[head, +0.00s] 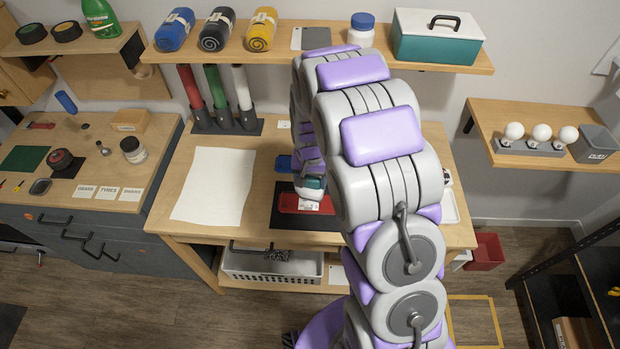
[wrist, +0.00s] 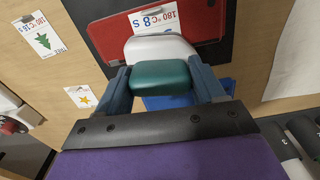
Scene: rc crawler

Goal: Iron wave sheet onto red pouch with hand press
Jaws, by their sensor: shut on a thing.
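My gripper (wrist: 165,82) is shut on the green handle (wrist: 161,76) of the hand press, whose pale base (wrist: 150,45) shows beyond it. In the head view the gripper (head: 312,183) is at the far edge of the red pouch (head: 290,203). The pouch lies flat on a dark mat and also shows in the wrist view (wrist: 105,36). A white sheet (wrist: 152,18) marked 180 °C 8 s lies on the pouch; its motif is not readable. The press base overlaps the pouch's edge in the wrist view; I cannot tell whether it touches.
A blue object (head: 283,163) is on the table behind the mat. Sheets with a green tree (wrist: 41,37) and a yellow star (wrist: 83,97) lie beside the mat. A large white paper (head: 213,185) covers the table's left. Colored tubes (head: 216,88) stand at the back.

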